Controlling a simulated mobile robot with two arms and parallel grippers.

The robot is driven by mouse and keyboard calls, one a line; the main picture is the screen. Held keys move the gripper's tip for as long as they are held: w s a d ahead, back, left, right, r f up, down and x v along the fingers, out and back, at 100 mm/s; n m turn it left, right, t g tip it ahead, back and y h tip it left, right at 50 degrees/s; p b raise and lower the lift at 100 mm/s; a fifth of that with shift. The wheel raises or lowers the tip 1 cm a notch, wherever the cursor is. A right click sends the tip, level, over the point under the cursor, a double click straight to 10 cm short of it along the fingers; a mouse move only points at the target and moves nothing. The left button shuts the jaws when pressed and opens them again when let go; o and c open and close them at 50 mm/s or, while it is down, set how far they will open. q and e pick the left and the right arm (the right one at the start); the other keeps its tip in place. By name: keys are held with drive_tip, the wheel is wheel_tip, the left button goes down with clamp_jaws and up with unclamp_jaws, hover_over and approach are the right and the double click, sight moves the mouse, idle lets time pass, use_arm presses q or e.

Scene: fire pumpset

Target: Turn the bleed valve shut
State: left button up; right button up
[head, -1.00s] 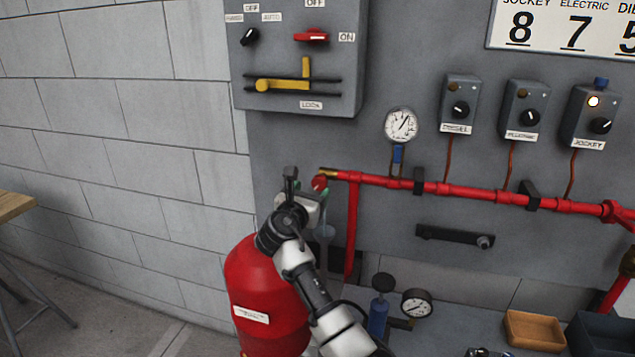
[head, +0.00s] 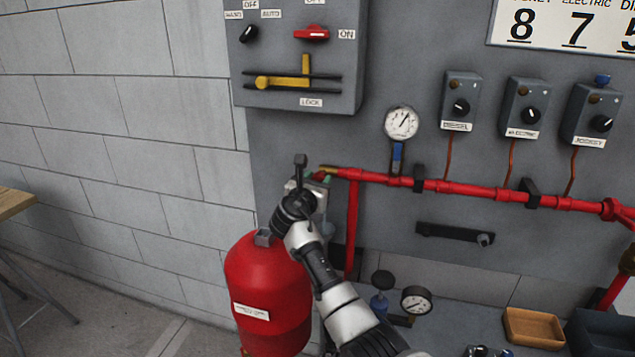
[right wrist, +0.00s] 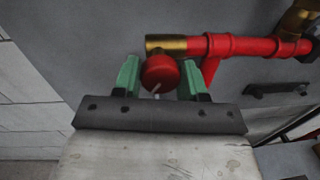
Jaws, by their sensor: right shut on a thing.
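The bleed valve's red round knob (right wrist: 160,73) sits below the brass end of the red pipe in the right wrist view. In the head view the brass end (head: 328,169) shows, and the knob is mostly hidden behind my gripper. My right gripper (right wrist: 160,78) has its green fingers on both sides of the knob and is shut on it. In the head view my right gripper (head: 322,180) is at the pipe's left end. The knob's turn angle cannot be told. My left gripper is not in view.
A pressure gauge (head: 401,123) is above the red pipe (head: 460,190). A grey switch box (head: 300,60) hangs above. A second gauge (head: 416,300) and a wooden tray (head: 534,327) are low on the right.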

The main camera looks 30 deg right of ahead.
drive_tip(key=shift+m, duration=0.4)
drive_tip(key=shift+s+f+m+t+y+b, duration=0.25)
drive_tip(key=shift+m+b, duration=2)
drive_tip(key=shift+m, duration=2.25)
drive_tip(key=shift+w+m+t+y+b, duration=0.3)
drive_tip(key=shift+m+b, duration=1.9)
drive_tip(key=shift+m, duration=2.3)
drive_tip(key=shift+s+f+m+t+y+b, duration=0.15)
drive_tip(key=shift+m+y+b, duration=0.3)
drive_tip(key=shift+m+b, duration=2.95)
drive_tip(key=m+p, duration=0.2)
drive_tip(key=shift+d+m, duration=0.1)
drive_tip(key=shift+m, duration=0.3)
drive_tip(key=o, duration=0.9)
drive_tip(key=shift+r, duration=0.15)
